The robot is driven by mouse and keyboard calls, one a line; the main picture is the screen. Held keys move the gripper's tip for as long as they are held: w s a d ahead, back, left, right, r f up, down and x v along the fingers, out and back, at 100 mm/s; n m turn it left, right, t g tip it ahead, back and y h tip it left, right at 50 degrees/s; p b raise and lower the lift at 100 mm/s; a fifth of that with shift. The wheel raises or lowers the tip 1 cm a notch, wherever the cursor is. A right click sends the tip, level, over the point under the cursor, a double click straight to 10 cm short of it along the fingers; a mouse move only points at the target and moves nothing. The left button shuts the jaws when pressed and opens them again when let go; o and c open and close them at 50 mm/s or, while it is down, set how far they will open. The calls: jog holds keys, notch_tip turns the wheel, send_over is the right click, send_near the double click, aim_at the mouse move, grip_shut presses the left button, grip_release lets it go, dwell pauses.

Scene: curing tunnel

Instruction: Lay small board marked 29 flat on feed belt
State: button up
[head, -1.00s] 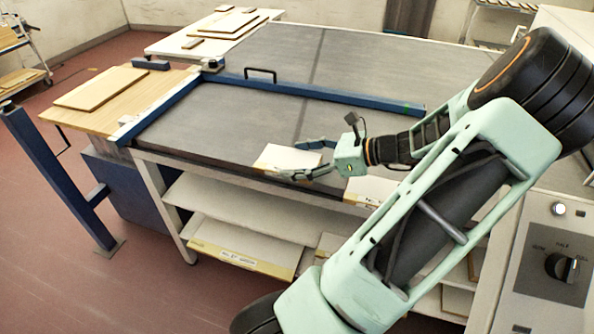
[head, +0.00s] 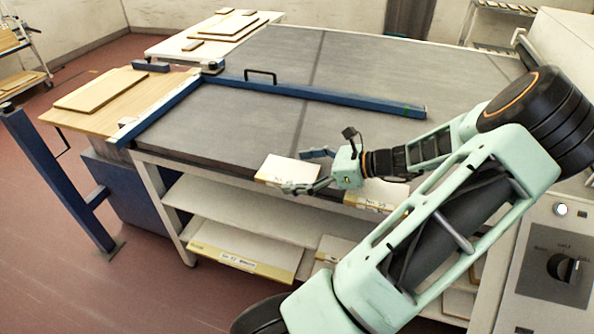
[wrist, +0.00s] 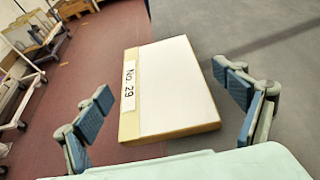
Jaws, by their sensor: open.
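The small board marked No. 29 (wrist: 172,88) is pale, with a tan edge and a white label strip. In the head view the board (head: 283,167) lies at the front edge of the grey feed belt (head: 225,130). In the wrist view its labelled side sticks out past the belt edge, above the red floor. My gripper (head: 304,170) is open, and its blue-padded fingers stand apart on either side of the board. In the wrist view both fingers of my gripper (wrist: 165,115) show clear gaps to the board.
A blue rail (head: 330,95) crosses the belt behind the board. Another labelled board (head: 378,194) lies right of my gripper, partly behind my arm. A lower shelf holds a larger labelled board (head: 240,250). A wooden side table (head: 110,105) stands left. Much of the belt is bare.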

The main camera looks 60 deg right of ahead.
jog(key=v, duration=1.2)
jog(key=shift+p, duration=0.3)
